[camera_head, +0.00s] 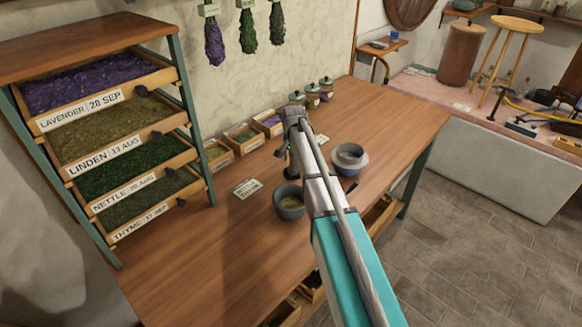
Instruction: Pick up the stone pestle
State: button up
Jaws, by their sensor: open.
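I cannot make out the stone pestle; my arm covers part of the wooden table (210,268). A grey stone mortar (284,208) stands on the table just left of my arm, with pale greenish matter inside. My gripper (286,160) hangs beneath the far end of my arm, above the table and beyond the mortar. It is small and partly hidden, with its jaws open. I see nothing held in it. A small dark thin thing (352,183) lies right of my arm, too small to identify.
A rack of labelled herb trays (105,130) stands at the left. Small wooden boxes (246,137) and lidded jars (312,95) line the wall. A label card (246,188) lies near the mortar. The table's front left is clear.

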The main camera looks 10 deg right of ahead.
dwell(0.3)
grip_shut()
dwell(0.3)
